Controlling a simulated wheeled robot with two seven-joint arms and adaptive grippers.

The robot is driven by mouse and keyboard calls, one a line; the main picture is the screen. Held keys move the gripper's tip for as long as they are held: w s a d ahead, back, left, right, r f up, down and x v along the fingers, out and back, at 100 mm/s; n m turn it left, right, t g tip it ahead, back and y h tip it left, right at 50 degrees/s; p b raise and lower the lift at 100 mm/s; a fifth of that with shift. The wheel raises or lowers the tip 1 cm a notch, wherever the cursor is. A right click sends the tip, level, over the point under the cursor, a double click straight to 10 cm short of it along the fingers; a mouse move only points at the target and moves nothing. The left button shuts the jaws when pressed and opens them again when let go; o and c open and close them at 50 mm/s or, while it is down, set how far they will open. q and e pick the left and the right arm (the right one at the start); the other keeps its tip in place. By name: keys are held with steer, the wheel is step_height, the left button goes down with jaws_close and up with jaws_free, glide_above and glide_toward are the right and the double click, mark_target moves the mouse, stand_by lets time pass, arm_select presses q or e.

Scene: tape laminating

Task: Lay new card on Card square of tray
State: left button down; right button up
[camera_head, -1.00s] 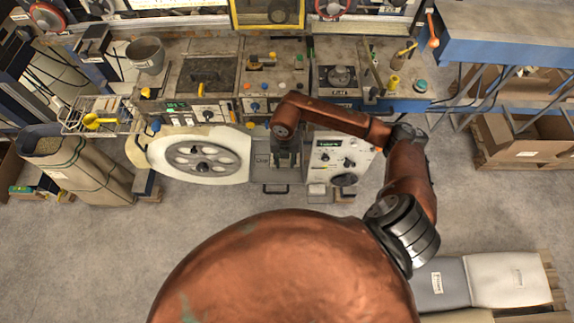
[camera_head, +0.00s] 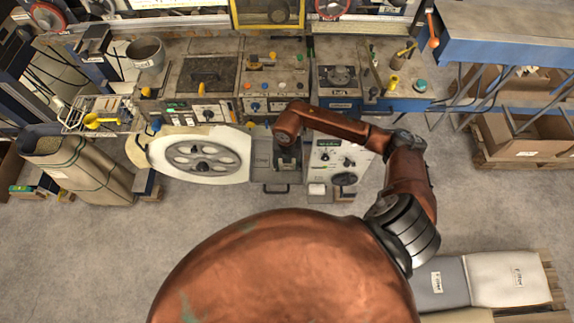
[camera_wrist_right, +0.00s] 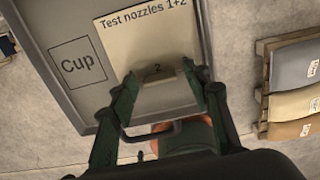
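The grey tray (camera_head: 270,175) lies between the white reel and the control panel. It also shows in the right wrist view (camera_wrist_right: 48,30), with a square marked "Cup" at left. The new card (camera_wrist_right: 150,38), cream and printed "Test nozzles 1+2", is over the part of the tray right of the Cup square. A raised tab marked "2" (camera_wrist_right: 158,74) is on its near end. My right gripper (camera_wrist_right: 166,77) has its fingertips against the tab's two ends. I cannot tell whether the card touches the tray. The Card square is not visible. My left gripper is out of view.
The large white reel (camera_head: 225,145) is left of the tray, and a white control panel with knobs (camera_head: 332,155) is right of it. A worn bench (camera_head: 210,77) with switches and knobs stands behind. A tray handle (camera_wrist_right: 150,135) shows below the gripper.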

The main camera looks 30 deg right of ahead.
step_height(320, 180, up, 12)
steer(key=shift+r, duration=0.2)
stand_by(0.5)
